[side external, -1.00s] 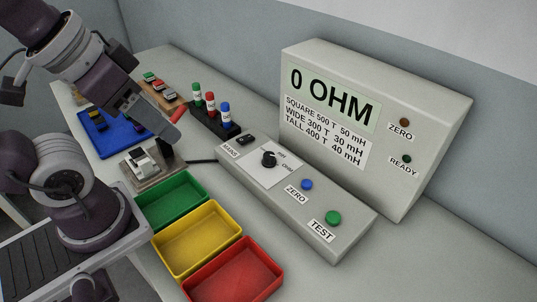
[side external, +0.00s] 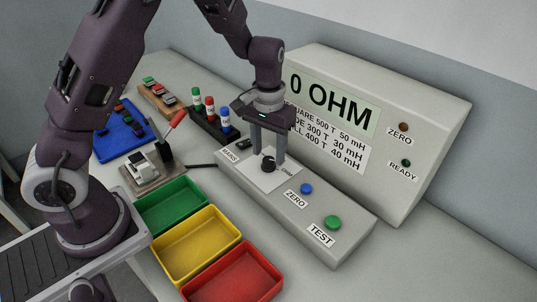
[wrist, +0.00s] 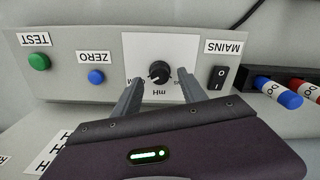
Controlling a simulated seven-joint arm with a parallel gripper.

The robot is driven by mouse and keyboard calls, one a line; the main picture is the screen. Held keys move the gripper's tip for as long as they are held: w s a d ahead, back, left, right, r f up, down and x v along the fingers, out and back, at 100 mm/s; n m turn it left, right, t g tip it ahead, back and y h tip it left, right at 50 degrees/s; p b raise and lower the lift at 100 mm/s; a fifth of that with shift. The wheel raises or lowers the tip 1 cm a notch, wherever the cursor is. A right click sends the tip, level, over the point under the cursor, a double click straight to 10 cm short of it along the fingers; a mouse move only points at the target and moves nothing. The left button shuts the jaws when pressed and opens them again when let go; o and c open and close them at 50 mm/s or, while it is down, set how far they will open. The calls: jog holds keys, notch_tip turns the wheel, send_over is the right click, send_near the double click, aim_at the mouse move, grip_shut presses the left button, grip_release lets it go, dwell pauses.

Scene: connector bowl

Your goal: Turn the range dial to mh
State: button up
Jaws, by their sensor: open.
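The range dial (side external: 268,164) is a black knob on a white plate on the grey control box. In the wrist view the dial (wrist: 159,72) shows the mH label beside it, and a second label partly hidden by a finger. I cannot tell exactly where its pointer aims. My gripper (side external: 268,156) points down over the dial, open, with one finger on each side of it. In the wrist view the fingers (wrist: 160,79) stand apart with the dial between their tips; contact cannot be seen. The display (side external: 330,97) reads 0 OHM, its left part hidden by my arm.
On the control box are the mains switch (wrist: 217,77), blue ZERO button (side external: 306,188) and green TEST button (side external: 333,223). The meter housing (side external: 430,120) stands close behind my gripper. Green (side external: 170,204), yellow (side external: 197,244) and red (side external: 236,275) trays lie in front.

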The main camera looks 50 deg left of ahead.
jog(key=shift+f, duration=0.95)
jog(key=shift+c, duration=0.4)
grip_shut()
jog(key=n, duration=0.5)
jog(key=shift+n, duration=0.4)
jog(key=n, duration=0.6)
jog(key=shift+s, duration=0.1)
